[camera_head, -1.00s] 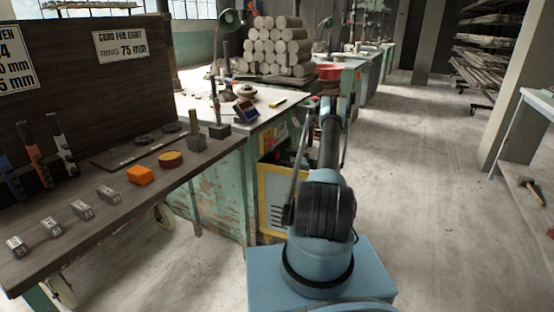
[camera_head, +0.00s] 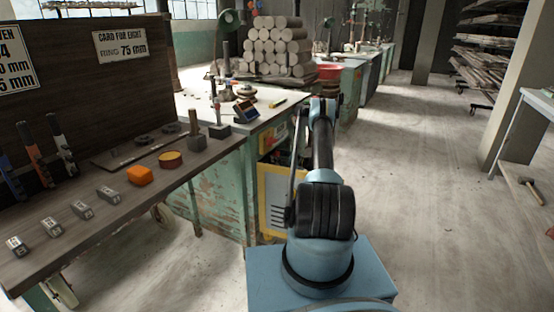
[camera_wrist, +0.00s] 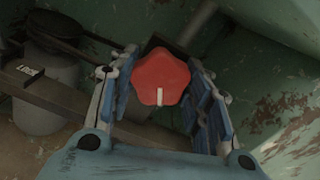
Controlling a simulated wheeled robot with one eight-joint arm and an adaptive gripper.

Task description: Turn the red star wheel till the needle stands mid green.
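The red star wheel (camera_wrist: 162,76) shows in the wrist view with a short white mark on its lower lobe. My gripper (camera_wrist: 162,72) has one finger on each side of the wheel. The fingers stand apart, with narrow gaps to the wheel near the tips; whether either one touches it is unclear. No needle or green band can be made out in either view. In the head view my arm reaches toward the green bench front, and the wheel and fingertips cannot be made out there.
Green painted metal with rust (camera_wrist: 285,110) stands close on the right in the wrist view. A dark bar with a small white label (camera_wrist: 50,84) and a grey round container (camera_wrist: 48,100) lie left. A yellow-framed panel (camera_head: 263,200) stands below the bench.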

